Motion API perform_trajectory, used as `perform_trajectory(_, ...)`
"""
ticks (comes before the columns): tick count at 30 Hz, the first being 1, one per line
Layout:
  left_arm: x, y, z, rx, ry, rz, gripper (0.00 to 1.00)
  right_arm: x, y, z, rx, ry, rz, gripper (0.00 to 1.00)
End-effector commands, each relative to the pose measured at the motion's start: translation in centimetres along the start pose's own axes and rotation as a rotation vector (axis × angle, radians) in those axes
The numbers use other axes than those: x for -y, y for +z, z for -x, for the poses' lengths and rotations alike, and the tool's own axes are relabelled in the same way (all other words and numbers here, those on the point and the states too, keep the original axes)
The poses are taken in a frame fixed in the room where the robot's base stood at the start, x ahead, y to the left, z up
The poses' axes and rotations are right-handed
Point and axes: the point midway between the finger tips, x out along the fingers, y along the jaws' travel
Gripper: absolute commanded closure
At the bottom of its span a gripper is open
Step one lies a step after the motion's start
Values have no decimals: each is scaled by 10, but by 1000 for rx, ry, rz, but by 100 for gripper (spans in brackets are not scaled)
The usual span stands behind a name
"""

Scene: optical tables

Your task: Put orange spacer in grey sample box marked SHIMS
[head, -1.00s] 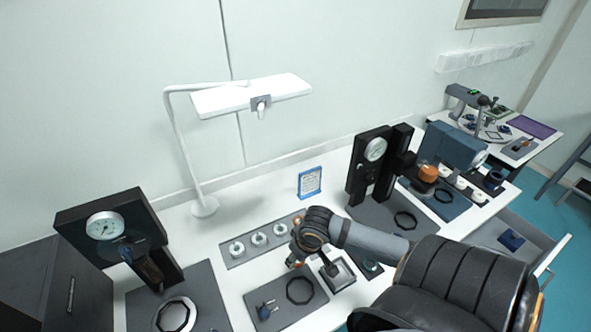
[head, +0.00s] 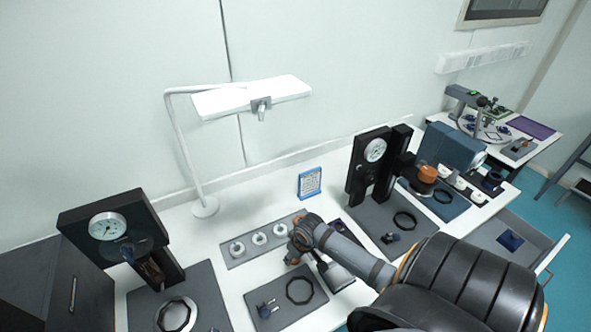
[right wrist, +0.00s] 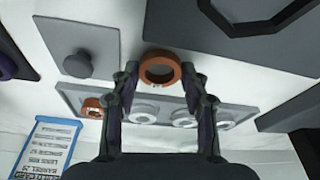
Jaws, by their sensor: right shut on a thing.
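My right gripper (head: 293,257) reaches in from the right over the table, near the grey tray of rings. In the right wrist view, my right gripper (right wrist: 160,72) is shut on an orange ring-shaped spacer (right wrist: 160,66), held between the two fingertips. A square grey box (right wrist: 78,50) with a round knob on top lies left of the fingers in that view. In the head view, the grey box (head: 341,279) is partly hidden by my right arm. No SHIMS marking is readable. My left gripper is not in view.
The grey tray (head: 238,263) holds several pale rings; another orange piece (right wrist: 92,103) sits at its end. A dark mat (head: 287,318) carries a black octagonal ring. Dial gauge stands (head: 107,226) (head: 374,150), a lamp (head: 205,207) and a blue-framed sign (head: 310,182) stand around.

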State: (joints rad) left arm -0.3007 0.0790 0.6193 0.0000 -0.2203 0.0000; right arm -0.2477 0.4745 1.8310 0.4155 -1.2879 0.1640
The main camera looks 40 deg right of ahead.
Motion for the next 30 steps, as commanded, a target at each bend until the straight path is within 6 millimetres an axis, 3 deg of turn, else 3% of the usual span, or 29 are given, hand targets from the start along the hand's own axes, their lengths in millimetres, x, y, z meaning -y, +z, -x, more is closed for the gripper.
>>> perform_trajectory(3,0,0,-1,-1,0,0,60,0,1,-2,0,0,-1,86)
perform_trajectory(4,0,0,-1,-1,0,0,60,0,1,-2,0,0,0,52)
perform_trajectory(9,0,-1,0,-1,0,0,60,0,1,-2,0,0,0,32)
perform_trajectory(20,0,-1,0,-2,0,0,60,0,0,4,-1,1,2,32)
perform_trajectory(23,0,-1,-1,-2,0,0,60,-1,0,21,-2,3,5,32)
perform_trajectory(30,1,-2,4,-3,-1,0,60,-2,-1,83,-1,6,8,32)
